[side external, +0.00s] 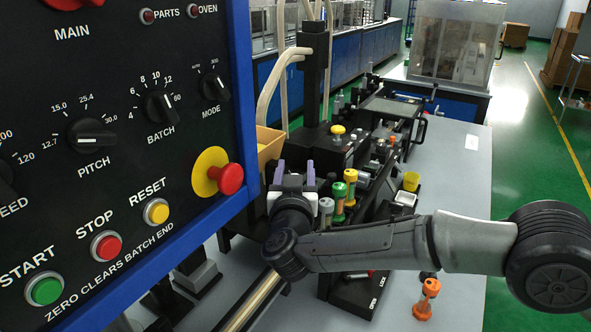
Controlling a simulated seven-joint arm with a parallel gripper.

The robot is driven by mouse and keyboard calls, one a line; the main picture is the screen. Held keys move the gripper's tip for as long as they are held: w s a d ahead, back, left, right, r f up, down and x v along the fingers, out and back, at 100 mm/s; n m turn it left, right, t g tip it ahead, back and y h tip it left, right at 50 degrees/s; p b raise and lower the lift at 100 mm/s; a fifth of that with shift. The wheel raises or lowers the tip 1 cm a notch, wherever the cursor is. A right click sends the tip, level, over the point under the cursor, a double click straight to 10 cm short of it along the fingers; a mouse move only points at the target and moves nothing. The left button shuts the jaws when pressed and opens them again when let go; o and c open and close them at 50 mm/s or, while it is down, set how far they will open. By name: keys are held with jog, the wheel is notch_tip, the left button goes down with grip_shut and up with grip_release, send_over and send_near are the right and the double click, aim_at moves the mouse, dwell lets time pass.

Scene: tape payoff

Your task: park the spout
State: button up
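I cannot tell for certain which part is the spout. A black upright post (313,75) with a short arm at its top and pale hoses (272,95) stands behind the gripper. My gripper (295,170) points away from the camera, its two purple-grey fingers apart with a gap between them. I see nothing held in the gap. It is in front of the post's base, beside a tan bin (268,145). My wrist and arm hide part of the machine below and behind.
A blue-framed control panel (110,150) fills the left. A loose orange spool (427,298) is on the grey table (455,175) at lower right. A yellow cup (411,181) stands nearby. The table's right side is mostly clear.

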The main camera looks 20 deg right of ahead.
jog(key=shift+s, duration=0.1)
jog(key=v, duration=1.3)
jog(key=shift+s+a, duration=0.15)
jog(key=shift+s, duration=0.15)
